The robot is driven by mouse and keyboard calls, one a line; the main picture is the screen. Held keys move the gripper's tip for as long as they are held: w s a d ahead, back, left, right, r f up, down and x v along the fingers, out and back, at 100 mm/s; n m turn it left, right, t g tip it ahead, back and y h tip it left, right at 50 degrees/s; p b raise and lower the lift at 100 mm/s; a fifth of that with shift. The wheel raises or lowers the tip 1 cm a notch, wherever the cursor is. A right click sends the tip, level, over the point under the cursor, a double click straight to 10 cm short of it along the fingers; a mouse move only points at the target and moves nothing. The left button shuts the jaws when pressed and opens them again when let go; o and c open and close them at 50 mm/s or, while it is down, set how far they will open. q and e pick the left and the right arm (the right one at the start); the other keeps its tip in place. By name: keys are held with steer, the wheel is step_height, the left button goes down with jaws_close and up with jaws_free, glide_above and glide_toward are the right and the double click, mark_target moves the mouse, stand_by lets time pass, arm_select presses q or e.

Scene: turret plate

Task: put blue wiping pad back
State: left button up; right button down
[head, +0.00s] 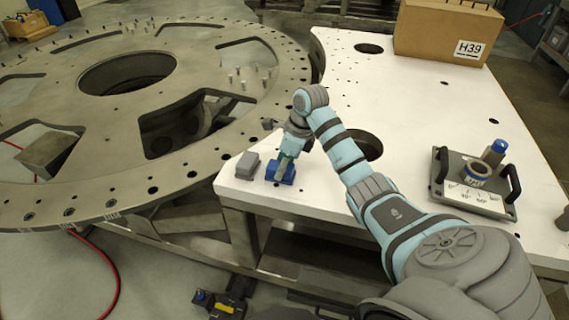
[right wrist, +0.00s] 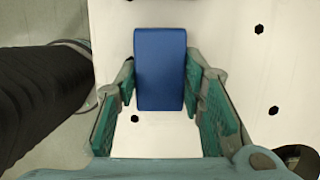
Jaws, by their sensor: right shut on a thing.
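The blue wiping pad (head: 289,176) is at the near left corner of the white table (head: 410,100), under my right gripper (head: 282,167). In the right wrist view the pad (right wrist: 160,85) is a plain blue block between the two teal-lined fingers of my right gripper (right wrist: 160,70). The fingertips close on its left and right sides. I cannot tell whether the pad touches the tabletop. The gripper points down and partly hides the pad in the head view. My left gripper is not in view.
A grey block (head: 248,164) sits just left of the pad. The large turret plate (head: 110,195) borders the table on the left. A handled tray (head: 478,200) with a ring and a blue-topped piece stands at right. A cardboard box (head: 430,28) stands at the back.

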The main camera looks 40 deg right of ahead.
mark_target(289, 167)
steer(key=c, duration=1.4)
jaws_free()
steer(key=shift+f, duration=0.1)
steer(key=o, duration=0.3)
steer(key=shift+s+d, duration=0.1)
steer(key=shift+o, duration=0.2)
steer(key=shift+r, duration=0.2)
steer(key=shift+r, duration=0.35)
steer(key=v, duration=0.4)
steer(key=shift+d, duration=0.1)
steer(key=p+v, duration=0.5)
steer(key=v, duration=0.2)
steer(key=shift+s+r, duration=0.15)
